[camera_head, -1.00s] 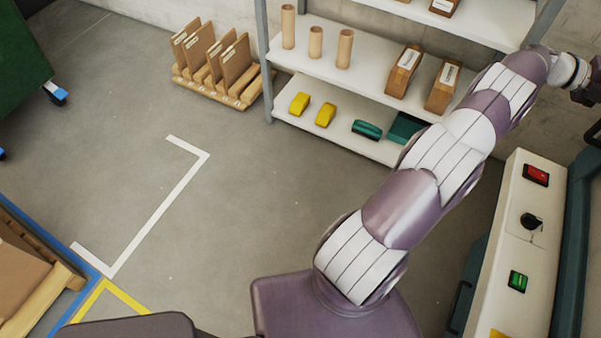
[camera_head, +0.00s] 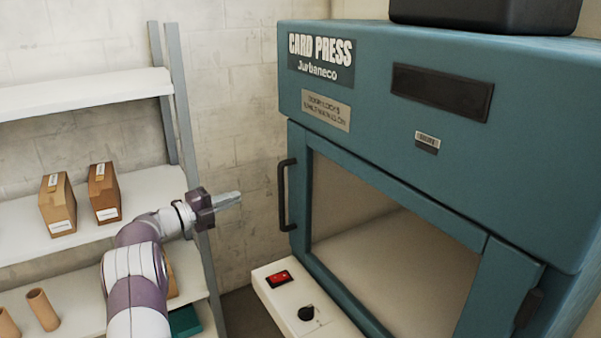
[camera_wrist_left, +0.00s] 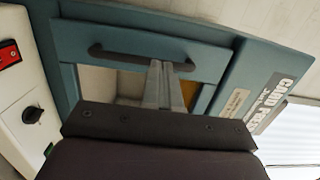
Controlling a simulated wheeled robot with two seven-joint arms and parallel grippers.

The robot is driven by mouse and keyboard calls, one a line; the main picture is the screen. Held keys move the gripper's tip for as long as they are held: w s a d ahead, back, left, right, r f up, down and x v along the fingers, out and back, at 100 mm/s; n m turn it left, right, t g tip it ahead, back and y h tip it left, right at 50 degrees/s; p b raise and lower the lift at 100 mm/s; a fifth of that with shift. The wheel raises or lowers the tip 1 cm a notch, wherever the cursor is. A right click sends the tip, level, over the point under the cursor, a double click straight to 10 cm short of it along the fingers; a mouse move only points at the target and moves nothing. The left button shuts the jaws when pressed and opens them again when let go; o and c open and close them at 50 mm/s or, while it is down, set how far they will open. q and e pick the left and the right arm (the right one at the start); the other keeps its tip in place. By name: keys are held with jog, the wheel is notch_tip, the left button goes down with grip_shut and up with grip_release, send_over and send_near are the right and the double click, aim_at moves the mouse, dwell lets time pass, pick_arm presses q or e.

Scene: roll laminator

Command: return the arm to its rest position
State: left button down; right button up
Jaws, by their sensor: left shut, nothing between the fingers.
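My left gripper (camera_head: 236,197) is shut and empty. My left arm reaches up from the bottom left of the head view, and the gripper points right, in front of the pale wall between shelf and machine. In the wrist view the closed fingers (camera_wrist_left: 159,70) overlap the door handle (camera_wrist_left: 110,52) in the picture. In the head view they show clearly left of that handle (camera_head: 283,195), with a gap between. The right gripper is not in view.
The teal card press (camera_head: 370,80) fills the right, its windowed door closed. Its white control panel (camera_head: 290,300) has a red switch (camera_head: 278,278) and a black knob (camera_head: 306,313). A shelf rack (camera_head: 90,95) with boxes (camera_head: 104,192) and tubes (camera_head: 42,309) stands left, partly behind my arm.

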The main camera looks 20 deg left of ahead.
pick_arm(q)
jog(key=s+a+f+n+g+y, duration=0.1)
jog(key=a+f+n+y, duration=0.4)
jog(key=n, duration=0.4)
jog(key=a+f+n+g+y, duration=0.1)
jog(key=a+f+n+y, duration=0.3)
jog(key=f+n+y, duration=0.3)
jog(key=s+d+f+n+g+h, duration=0.1)
jog(key=s+d+f+n+g, duration=0.2)
jog(key=s+d, duration=0.65)
jog(key=s+d+f+n+g, duration=0.1)
jog(key=s+d+n+g, duration=0.35)
jog(key=s+d, duration=0.5)
jog(key=s+d+f+n+g+h, duration=0.1)
jog(key=s+d+n+g, duration=0.3)
jog(key=s+d, duration=0.55)
jog(key=s+d+r+m, duration=0.3)
jog(key=s+d, duration=0.1)
jog(key=d, duration=0.2)
notch_tip(320, 180, up, 15)
jog(key=p, duration=1.5)
jog(key=shift+f, duration=0.15)
